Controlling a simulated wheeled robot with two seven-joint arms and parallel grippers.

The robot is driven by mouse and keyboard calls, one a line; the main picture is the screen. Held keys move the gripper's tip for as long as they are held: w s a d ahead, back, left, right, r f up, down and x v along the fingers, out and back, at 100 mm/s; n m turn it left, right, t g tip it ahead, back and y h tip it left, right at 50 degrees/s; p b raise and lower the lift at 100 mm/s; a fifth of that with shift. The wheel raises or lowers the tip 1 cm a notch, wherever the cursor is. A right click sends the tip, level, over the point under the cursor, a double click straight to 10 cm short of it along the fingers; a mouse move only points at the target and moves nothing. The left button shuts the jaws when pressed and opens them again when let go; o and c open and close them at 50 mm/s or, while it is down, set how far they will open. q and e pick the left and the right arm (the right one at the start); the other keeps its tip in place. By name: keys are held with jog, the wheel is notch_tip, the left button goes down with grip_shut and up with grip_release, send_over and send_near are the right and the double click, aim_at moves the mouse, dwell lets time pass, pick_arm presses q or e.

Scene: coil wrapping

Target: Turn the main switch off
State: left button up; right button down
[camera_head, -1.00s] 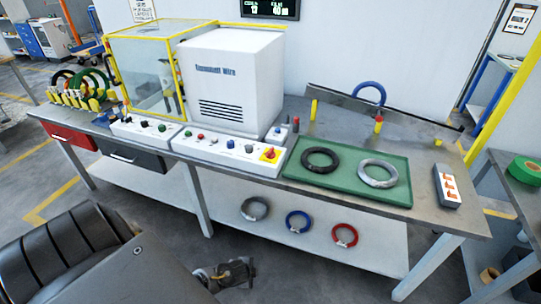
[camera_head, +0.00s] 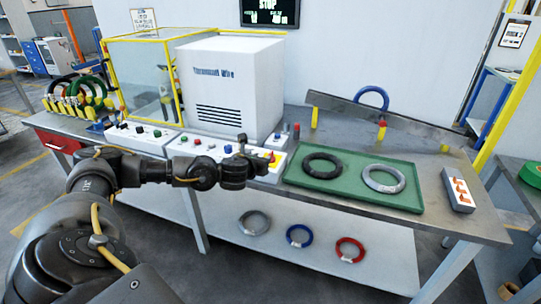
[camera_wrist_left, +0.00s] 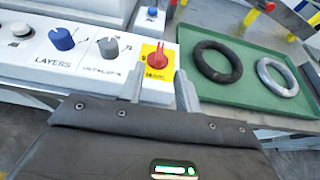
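The main switch is a red rotary knob on a yellow plate, at the right end of the white control panel. In the wrist view the switch (camera_wrist_left: 157,57) is in clear sight, its knob standing roughly upright. In the head view the switch (camera_head: 271,156) shows just right of my left gripper (camera_head: 248,160). In the wrist view my left gripper (camera_wrist_left: 162,92) is open, its two fingers apart at the lower edge of the yellow plate. The knob lies ahead, between the finger lines. I cannot tell whether the fingers touch the panel. My right gripper is out of view.
A grey selector knob (camera_wrist_left: 108,47) and a blue one (camera_wrist_left: 61,39) sit left of the switch. A green tray (camera_head: 350,195) with a black coil and a grey coil lies to the right. The white machine housing (camera_head: 230,85) stands behind.

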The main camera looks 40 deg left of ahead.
aim_at(270, 154)
pick_arm(q)
jog(key=p+x, duration=0.1)
jog(key=x, duration=0.9)
jog(key=shift+w+a+f, duration=0.1)
jog(key=shift+w+f, duration=0.1)
jog(key=shift+w, duration=0.15)
grip_shut()
